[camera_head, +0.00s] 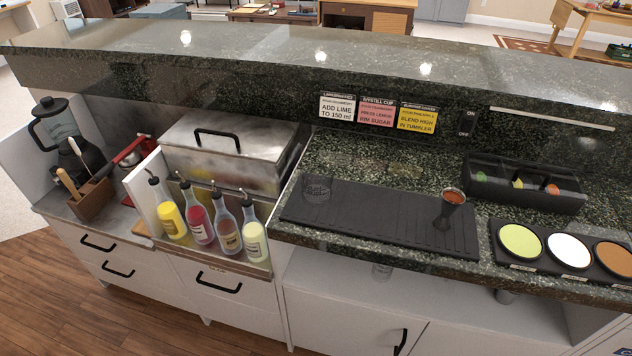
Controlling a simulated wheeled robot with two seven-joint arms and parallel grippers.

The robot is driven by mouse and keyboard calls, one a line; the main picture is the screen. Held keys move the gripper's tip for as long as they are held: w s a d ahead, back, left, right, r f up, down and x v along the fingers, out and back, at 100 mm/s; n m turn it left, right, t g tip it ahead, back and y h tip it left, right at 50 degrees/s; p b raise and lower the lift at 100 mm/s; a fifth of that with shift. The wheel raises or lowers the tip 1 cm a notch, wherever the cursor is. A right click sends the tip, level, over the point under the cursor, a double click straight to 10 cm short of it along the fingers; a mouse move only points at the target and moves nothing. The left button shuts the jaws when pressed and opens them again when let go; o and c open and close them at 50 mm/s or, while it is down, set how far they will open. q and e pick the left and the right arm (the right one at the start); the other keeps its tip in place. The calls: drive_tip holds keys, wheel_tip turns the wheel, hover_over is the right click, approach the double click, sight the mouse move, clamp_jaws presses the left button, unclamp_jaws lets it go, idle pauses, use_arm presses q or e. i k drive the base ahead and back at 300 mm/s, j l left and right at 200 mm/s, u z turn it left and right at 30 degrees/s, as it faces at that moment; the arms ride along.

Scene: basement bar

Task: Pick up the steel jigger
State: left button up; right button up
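The steel jigger (446,214) stands upright on the right part of the black bar mat (375,212). It is dark and hourglass-shaped, and its top cup shows a reddish-orange fill or reflection; I cannot tell which. Nothing touches it from the sides. Neither of my grippers is in view.
A clear glass (318,187) stands on the mat's left end. A black garnish caddy (522,187) sits behind right of the jigger, and a rimmer tray (497,252) with three round dishes lies right. Several bottles (199,220) stand left. The mat's middle is clear.

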sight(452, 199)
drive_tip(key=z, duration=0.35)
drive_tip(key=i+j+z, duration=0.1)
drive_tip(key=j+z, duration=0.8)
